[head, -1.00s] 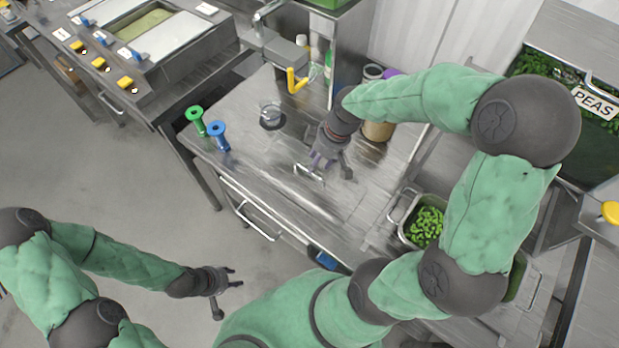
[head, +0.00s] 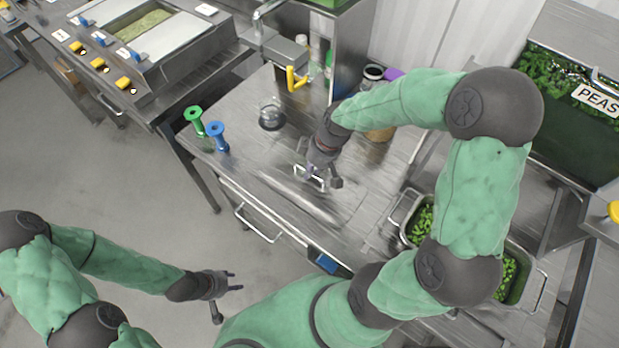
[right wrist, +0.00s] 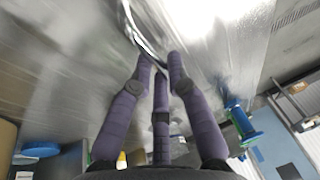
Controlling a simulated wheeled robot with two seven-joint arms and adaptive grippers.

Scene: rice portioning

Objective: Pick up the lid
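The lid is a flat grey metal plate whose bar handle (head: 312,178) shows in the middle of the steel counter in the head view. The plate's edges are hard to tell from the counter. My right gripper (head: 322,182) is at the handle, pointing down, with its fingers apart. In the right wrist view the lid's handle (right wrist: 148,42) runs close to the purple fingertips (right wrist: 160,62); I cannot tell whether they touch it. My left gripper (head: 228,298) is open and empty over the floor, to the left of the counter.
A green spool-shaped item (head: 194,118) and a blue one (head: 216,132) stand at the counter's left edge, near a glass pot (head: 271,116). A brown jar (head: 380,134) is behind my right arm. A container of green peas (head: 423,222) is to the right.

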